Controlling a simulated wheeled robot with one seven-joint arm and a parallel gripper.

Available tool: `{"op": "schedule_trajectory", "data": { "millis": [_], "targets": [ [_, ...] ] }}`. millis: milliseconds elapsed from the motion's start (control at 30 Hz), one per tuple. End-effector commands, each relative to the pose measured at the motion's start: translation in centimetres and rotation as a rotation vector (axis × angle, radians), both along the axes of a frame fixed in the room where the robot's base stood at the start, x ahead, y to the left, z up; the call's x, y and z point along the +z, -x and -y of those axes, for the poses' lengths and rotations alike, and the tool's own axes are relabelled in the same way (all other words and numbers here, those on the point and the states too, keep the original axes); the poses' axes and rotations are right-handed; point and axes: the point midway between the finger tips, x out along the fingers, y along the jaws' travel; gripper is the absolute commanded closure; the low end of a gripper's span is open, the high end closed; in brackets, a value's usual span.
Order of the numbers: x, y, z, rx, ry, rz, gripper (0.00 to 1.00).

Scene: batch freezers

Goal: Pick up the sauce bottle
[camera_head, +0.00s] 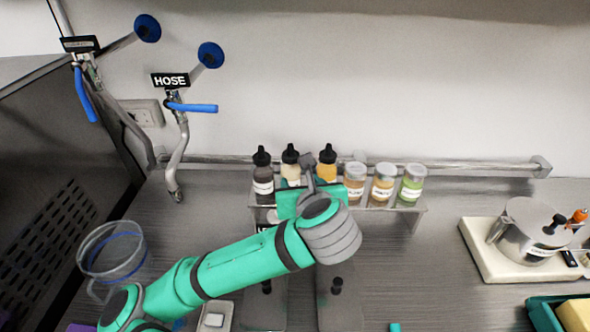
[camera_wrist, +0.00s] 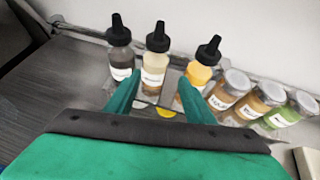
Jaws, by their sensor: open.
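Three sauce bottles with black nozzle caps stand upright in a row on a small rack: a dark one (camera_head: 263,183), a cream one (camera_head: 291,173) and a yellow one (camera_head: 326,170). They also show in the wrist view, dark (camera_wrist: 121,61) at left, cream (camera_wrist: 154,68) in the middle, yellow (camera_wrist: 198,73) at right. My gripper (camera_wrist: 156,92) is open, with one green finger on each side of the gap. The cream bottle appears beyond this gap, and the right finger overlaps the yellow one. In the head view my arm hides the lower parts of the bottles.
Three jars, brown (camera_head: 355,180), orange-brown (camera_head: 383,185) and green (camera_head: 411,186), stand right of the bottles on the rack (camera_head: 417,208). A metal pot (camera_head: 527,240) is at right and a clear jug (camera_head: 113,257) at left. Hose taps hang at left. Counter between rack and pot is clear.

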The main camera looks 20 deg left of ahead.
Motion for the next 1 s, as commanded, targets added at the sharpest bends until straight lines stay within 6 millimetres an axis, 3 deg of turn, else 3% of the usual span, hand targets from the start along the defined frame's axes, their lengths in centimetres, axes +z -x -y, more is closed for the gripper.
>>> {"op": "schedule_trajectory", "data": {
  "millis": [200,467,733,1000],
  "targets": [
    [-1.5,-2.3,-2.0,0.013,0.002,0.0,0.52],
    [-2.4,-3.7,-2.5,0.009,0.003,-0.001,0.52],
    [-4.0,-6.5,-3.8,0.006,0.003,-0.001,0.52],
    [-4.4,-7.2,-4.3,0.005,0.002,0.001,0.52]
  ]
}}
